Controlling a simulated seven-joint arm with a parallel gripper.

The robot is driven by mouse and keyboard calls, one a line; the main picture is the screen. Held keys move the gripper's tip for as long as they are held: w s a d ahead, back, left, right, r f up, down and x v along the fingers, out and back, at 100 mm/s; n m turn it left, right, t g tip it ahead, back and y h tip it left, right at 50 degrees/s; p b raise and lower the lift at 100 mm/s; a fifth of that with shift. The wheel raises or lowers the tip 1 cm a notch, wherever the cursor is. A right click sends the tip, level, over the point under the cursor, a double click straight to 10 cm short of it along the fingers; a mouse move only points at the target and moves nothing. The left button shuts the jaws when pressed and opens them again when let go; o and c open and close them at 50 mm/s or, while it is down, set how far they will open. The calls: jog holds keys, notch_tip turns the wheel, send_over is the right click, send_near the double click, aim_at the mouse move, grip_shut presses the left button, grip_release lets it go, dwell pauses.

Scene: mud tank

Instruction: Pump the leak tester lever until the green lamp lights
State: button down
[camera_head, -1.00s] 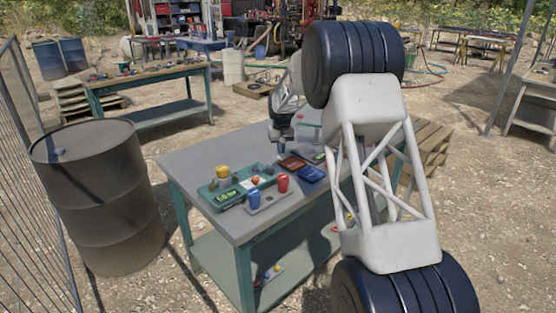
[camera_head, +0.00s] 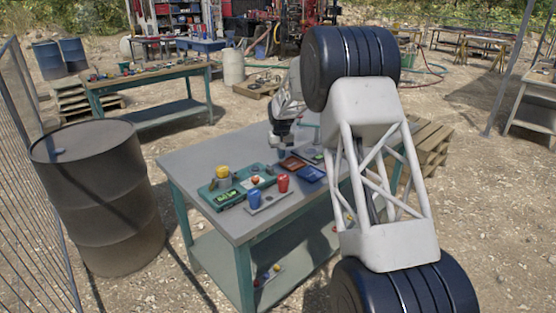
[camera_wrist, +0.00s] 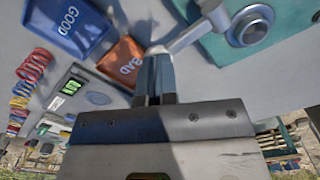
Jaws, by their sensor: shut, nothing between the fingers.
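In the wrist view my gripper (camera_wrist: 157,58) is shut and empty. A pale metal lever arm (camera_wrist: 188,37) runs from beside the fingertips up to the right. A round metal boss (camera_wrist: 250,26) sits near its upper end on a teal base (camera_wrist: 285,15), which looks like the leak tester. I cannot tell whether the fingertips touch the lever. No lit green lamp can be made out on the tester.
Coloured rings (camera_wrist: 33,68) and a small green-display device (camera_wrist: 70,88) lie nearby. The bench's left end is clear.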

jog(key=shift+f, duration=0.8)
dwell(0.5)
jog(key=shift+r, duration=1.9)
